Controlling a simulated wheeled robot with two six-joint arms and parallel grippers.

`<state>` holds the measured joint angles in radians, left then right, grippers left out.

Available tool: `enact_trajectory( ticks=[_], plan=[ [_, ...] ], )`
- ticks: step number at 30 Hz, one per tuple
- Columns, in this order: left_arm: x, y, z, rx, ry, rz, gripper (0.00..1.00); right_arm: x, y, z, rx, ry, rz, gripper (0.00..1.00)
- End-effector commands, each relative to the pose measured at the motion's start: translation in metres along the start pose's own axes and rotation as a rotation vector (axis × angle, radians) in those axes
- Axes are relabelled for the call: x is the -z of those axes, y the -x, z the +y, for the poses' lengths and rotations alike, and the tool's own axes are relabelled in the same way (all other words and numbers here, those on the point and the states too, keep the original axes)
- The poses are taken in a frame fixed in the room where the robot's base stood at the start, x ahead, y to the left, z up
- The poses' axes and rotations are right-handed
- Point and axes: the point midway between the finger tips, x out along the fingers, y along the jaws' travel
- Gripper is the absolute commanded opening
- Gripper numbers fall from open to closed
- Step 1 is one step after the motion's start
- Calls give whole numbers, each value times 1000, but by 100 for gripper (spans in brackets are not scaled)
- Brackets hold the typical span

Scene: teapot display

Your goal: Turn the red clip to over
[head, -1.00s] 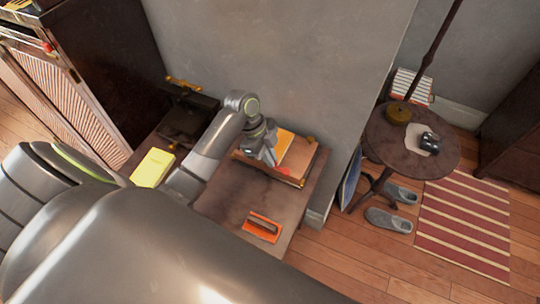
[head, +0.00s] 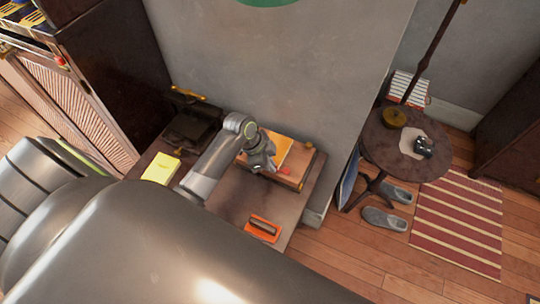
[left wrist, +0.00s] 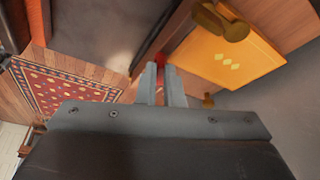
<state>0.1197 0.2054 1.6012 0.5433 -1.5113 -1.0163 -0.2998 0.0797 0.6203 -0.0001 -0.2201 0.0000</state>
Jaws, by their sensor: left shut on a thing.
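The red clip (head: 285,169) is a small red spot at the front part of a wooden board that carries an orange-yellow sheet (head: 274,151). My left gripper (head: 273,167) is at the board, right beside this red spot. In the left wrist view the two fingers (left wrist: 161,82) are close together, and a bit of red (left wrist: 166,72) shows at their tips. The left gripper is shut on the red clip, which is mostly hidden by the fingers. The sheet with its yellow diamonds (left wrist: 228,58) lies beside the fingers. My right gripper is not in view.
An orange holder (head: 263,229) stands on the front of the dark table. A yellow pad (head: 161,168) and a dark box (head: 190,123) are to the left. A brass knob (head: 310,146) sits at the board's far corner. The wall rises behind.

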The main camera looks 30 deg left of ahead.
Motion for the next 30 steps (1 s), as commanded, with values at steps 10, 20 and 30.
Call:
enact_trajectory(
  ticks=[10,20,30],
  plan=[
    [4,6,4,125,304,1,0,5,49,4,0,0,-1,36],
    [5,5,6,246,592,1,0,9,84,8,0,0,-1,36],
    [6,2,8,356,855,3,0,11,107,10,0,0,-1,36]
  ],
)
